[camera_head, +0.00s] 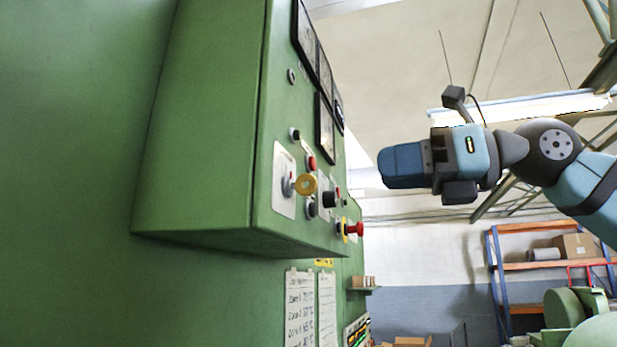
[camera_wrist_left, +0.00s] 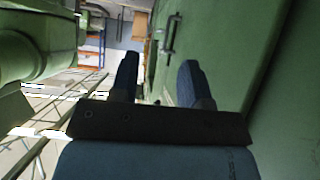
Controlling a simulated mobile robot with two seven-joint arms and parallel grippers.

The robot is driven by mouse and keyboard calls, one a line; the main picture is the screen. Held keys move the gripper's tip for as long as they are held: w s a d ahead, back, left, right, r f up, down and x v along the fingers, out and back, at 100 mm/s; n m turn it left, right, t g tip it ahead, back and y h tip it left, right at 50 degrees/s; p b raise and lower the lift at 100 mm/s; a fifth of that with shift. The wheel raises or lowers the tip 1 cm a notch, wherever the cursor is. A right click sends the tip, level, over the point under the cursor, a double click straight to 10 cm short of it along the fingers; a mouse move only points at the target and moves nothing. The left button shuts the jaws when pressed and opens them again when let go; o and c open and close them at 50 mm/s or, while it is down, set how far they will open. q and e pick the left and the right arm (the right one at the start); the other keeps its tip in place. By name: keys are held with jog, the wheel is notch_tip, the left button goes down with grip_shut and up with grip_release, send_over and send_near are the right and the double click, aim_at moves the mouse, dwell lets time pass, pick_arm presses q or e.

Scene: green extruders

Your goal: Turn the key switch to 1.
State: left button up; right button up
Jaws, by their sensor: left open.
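The key switch (camera_head: 287,186) sits on a pale plate on the side face of the green control box in the head view.
A red knob (camera_head: 354,229) and a black knob (camera_head: 331,197) stick out near the key. Meters (camera_head: 305,38) are above. Paper lists (camera_head: 299,305) hang below. A metal handle (camera_wrist_left: 171,36) is on a green surface beyond the left gripper. A shelf rack (camera_head: 540,228) stands far right.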

aim_at(306, 174)
jog(key=p+x, duration=0.3)
jog(key=x, duration=0.7)
jog(key=shift+w+a, duration=0.15)
jog(key=shift+a, duration=0.05)
jog(key=shift+w+a, duration=0.25)
jog(key=shift+a, duration=0.45)
jog(key=shift+f, duration=0.1)
jog(key=shift+c, duration=0.2)
grip_shut()
